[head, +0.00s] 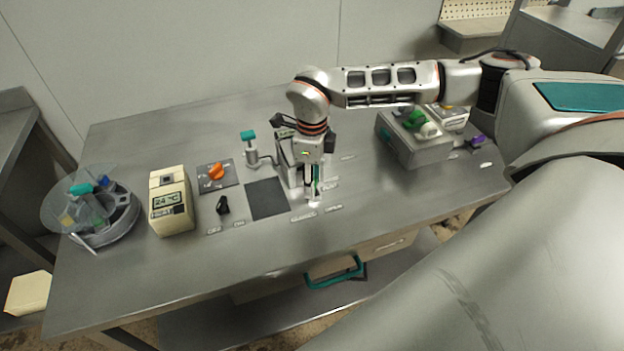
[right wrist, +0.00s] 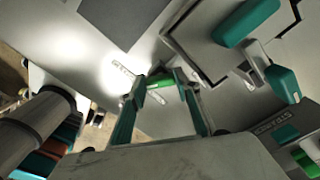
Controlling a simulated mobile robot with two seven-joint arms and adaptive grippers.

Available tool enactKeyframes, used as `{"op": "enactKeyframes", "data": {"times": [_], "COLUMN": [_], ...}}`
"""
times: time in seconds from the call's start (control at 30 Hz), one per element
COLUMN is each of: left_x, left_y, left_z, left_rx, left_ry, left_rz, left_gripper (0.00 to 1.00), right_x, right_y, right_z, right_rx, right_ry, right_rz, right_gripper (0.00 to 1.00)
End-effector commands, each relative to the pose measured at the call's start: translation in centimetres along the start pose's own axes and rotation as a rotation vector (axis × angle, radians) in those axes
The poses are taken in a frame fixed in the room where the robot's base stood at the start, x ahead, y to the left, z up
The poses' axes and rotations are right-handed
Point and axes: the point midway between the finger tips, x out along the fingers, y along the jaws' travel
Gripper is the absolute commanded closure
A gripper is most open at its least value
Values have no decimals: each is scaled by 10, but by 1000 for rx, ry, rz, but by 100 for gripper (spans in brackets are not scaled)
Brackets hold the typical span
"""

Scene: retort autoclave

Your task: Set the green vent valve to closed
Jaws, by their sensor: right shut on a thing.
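My right gripper (head: 314,195) points down at the table just right of the dark square mat. In the right wrist view its two teal fingers (right wrist: 162,84) are shut on a bright green part, the green vent valve handle (right wrist: 160,81). In the head view the fingers mostly hide the valve, so its exact angle is hard to tell. Small printed labels (head: 303,217) lie on the table around it, too small to read surely. My left gripper is not in view.
A dark square mat (head: 267,199), black knob (head: 223,206) and orange knob (head: 216,171) lie to the left. A cream meter (head: 171,203) and round clear-lidded device (head: 105,215) stand further left. A grey box (head: 414,145) with a green knob stands right. The front table middle is clear.

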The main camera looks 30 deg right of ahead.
Motion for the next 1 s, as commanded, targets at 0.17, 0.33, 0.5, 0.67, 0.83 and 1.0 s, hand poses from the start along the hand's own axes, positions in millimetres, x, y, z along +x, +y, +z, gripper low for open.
{"op": "enactKeyframes", "data": {"times": [0.17, 0.33, 0.5, 0.67, 0.83, 1.0], "left_x": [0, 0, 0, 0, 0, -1], "left_y": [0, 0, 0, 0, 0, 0], "left_z": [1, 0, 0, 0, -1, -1], "left_rx": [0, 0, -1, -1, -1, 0], "left_ry": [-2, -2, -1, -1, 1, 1], "left_rz": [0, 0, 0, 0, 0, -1], "left_gripper": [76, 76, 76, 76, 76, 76], "right_x": [1, 1, 1, 1, 0, -1], "right_y": [1, 1, 1, 1, 0, 0], "right_z": [0, 0, 0, 0, 0, 0], "right_rx": [29, 36, 36, 36, 35, 35], "right_ry": [2, 2, 2, 2, 1, 0], "right_rz": [2, 2, 2, 2, 1, 0], "right_gripper": [90, 90, 90, 51, 51, 51]}}
